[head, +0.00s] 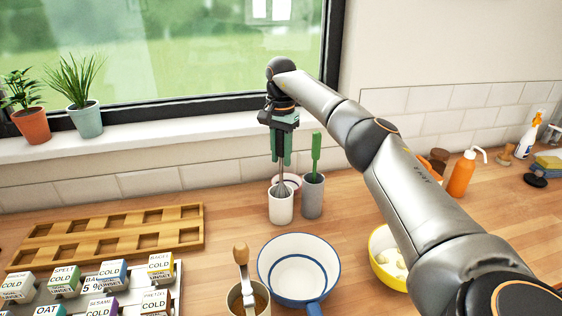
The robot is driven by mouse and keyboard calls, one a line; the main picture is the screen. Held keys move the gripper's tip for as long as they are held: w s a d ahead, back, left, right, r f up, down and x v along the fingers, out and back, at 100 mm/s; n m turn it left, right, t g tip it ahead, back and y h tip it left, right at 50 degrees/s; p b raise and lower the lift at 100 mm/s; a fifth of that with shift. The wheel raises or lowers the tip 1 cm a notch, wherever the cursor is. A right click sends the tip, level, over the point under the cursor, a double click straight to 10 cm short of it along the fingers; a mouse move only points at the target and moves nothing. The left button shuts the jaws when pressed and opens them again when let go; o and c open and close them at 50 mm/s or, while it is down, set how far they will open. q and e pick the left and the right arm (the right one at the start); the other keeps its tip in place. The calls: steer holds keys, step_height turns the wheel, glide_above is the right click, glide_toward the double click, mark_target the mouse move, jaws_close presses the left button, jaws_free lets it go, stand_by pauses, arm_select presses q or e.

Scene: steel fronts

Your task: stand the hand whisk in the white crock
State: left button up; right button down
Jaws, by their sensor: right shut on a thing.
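The hand whisk (282,187) hangs upright, wires down, below my right gripper (281,158). My right gripper is shut on its upper part, which the fingers mostly hide. The white crock (281,210) stands on the wooden counter directly under it. The whisk's wire end is at the crock's mouth and its lowest part seems to be inside the rim; how deep it reaches is hidden. My left gripper is out of view.
A grey crock (313,200) with a green-handled tool (316,152) stands close on the right. A blue-rimmed white pan (299,270) is in front. A wooden tray (115,236) lies left. A yellow bowl (390,285) is partly behind my right arm. The window sill is behind.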

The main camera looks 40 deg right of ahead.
mark_target(280, 133)
step_height(280, 133, down, 2)
steer(key=c, duration=0.6)
jaws_free()
steer(key=shift+f, duration=0.1)
step_height(280, 133, up, 8)
steer(key=shift+f, duration=0.1)
stand_by(0.6)
